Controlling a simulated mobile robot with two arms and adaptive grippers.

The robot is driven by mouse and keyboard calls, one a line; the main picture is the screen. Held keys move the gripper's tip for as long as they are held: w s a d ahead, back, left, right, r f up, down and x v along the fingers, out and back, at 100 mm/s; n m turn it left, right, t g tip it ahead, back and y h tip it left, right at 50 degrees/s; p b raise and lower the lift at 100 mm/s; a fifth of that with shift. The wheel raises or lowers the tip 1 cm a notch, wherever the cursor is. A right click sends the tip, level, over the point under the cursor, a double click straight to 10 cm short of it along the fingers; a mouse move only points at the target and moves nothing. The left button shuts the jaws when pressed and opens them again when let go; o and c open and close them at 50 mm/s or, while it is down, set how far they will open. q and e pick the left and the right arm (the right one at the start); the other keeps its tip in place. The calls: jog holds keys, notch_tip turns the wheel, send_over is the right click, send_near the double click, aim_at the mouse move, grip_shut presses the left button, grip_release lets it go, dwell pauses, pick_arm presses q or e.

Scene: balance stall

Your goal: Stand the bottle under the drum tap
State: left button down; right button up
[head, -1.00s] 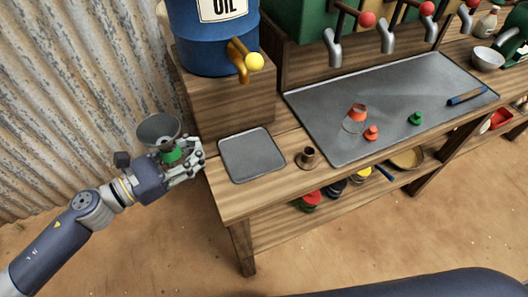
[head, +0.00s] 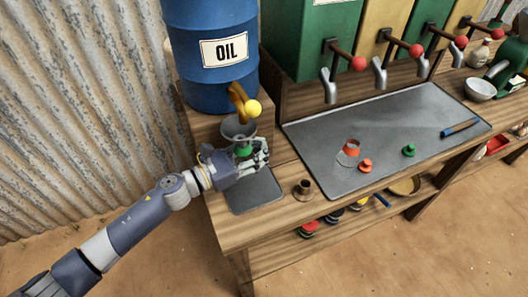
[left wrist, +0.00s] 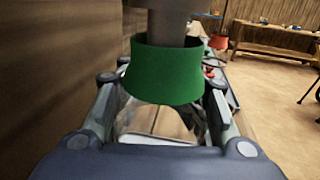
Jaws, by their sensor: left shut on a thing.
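The blue oil drum (head: 185,60) stands on a wooden block. Its brass tap (head: 237,102) has a yellow knob (head: 254,108). My left gripper (head: 258,153) is shut on the bottle, which has a green neck (head: 243,151); its clear body is mostly hidden by the fingers. A grey funnel (head: 240,130) sits in the bottle's neck, upright, close below the tap's spout. In the left wrist view the green neck (left wrist: 165,80) is between the fingers, around the funnel's stem (left wrist: 168,20). I cannot tell whether the bottle touches the grey mat (head: 258,200). My right gripper is out of view.
A small brown metal cup (head: 303,190) stands right of the mat. The large metal tray (head: 385,125) holds a clear cup with an orange rim (head: 348,150), orange and green stoppers, and a blue-handled tool (head: 460,129). Dispensers with red-knobbed levers stand behind it.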

pick_arm(q)
jog(key=f+b, duration=0.2)
jog(key=f, duration=0.1)
jog(key=shift+w+d+f+b, duration=0.25)
jog(key=shift+d+f+b, duration=0.1)
jog(key=shift+d+b, duration=0.05)
jog(key=shift+r, duration=0.1)
jog(key=shift+f, duration=0.2)
jog(key=c, duration=1)
grip_release()
jog(key=shift+o, duration=0.2)
jog(key=shift+r, duration=0.15)
